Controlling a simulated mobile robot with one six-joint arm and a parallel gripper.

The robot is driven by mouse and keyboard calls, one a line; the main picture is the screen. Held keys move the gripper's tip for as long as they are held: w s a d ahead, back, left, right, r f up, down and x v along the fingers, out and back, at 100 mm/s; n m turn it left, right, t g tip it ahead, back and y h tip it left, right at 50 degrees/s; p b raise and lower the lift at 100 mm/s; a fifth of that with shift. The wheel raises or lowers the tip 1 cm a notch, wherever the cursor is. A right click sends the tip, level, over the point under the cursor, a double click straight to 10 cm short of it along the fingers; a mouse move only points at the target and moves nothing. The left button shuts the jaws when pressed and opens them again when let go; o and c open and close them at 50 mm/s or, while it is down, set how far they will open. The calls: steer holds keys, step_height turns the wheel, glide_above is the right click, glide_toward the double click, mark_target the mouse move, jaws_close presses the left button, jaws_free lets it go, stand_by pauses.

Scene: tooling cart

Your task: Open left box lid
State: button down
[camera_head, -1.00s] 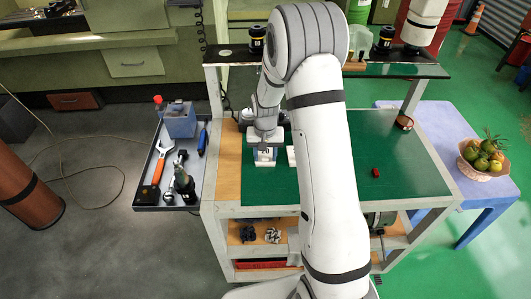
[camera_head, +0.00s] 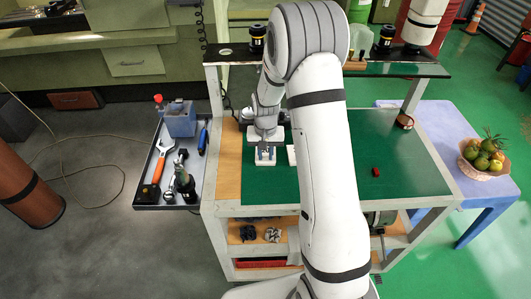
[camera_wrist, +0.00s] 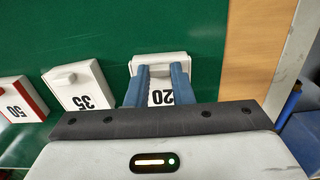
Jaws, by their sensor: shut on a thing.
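The left box (camera_head: 264,163) is white and sits on the green tabletop, under my gripper in the head view. In the wrist view the same box (camera_wrist: 161,97) bears the number 20 and appears rightmost of the boxes. My gripper (camera_wrist: 160,68) has blue fingers, one on each side of the lid's raised middle part, and is shut on the lid. In the head view my gripper (camera_head: 266,152) points down at the box. The lid looks level on the box. The fingers and wrist hide part of the box.
A white box marked 35 (camera_wrist: 82,92) stands beside it, and a box marked 50 (camera_wrist: 20,103) with a red edge lies further along. A tool tray (camera_head: 160,205) hangs left of the cart. A small red object (camera_head: 376,172) lies on the clear green top (camera_head: 405,165) at right.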

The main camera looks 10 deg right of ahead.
steer(key=s+b, duration=0.1)
steer(key=s, duration=0.1)
steer(key=s+a+b, duration=0.1)
steer(key=s, duration=0.1)
steer(key=shift+s+f, duration=0.1)
steer(key=shift+s, duration=0.05)
steer(key=shift+s+a, duration=0.15)
steer(key=shift+s, duration=0.4)
steer(key=c, duration=1.2)
jaws_free()
steer(key=shift+c, duration=0.2)
steer(key=shift+r+b, duration=0.25)
steer(key=shift+b, duration=0.05)
step_height(320, 180, up, 8)
steer(key=b, duration=0.1)
steer(key=shift+f, duration=0.2)
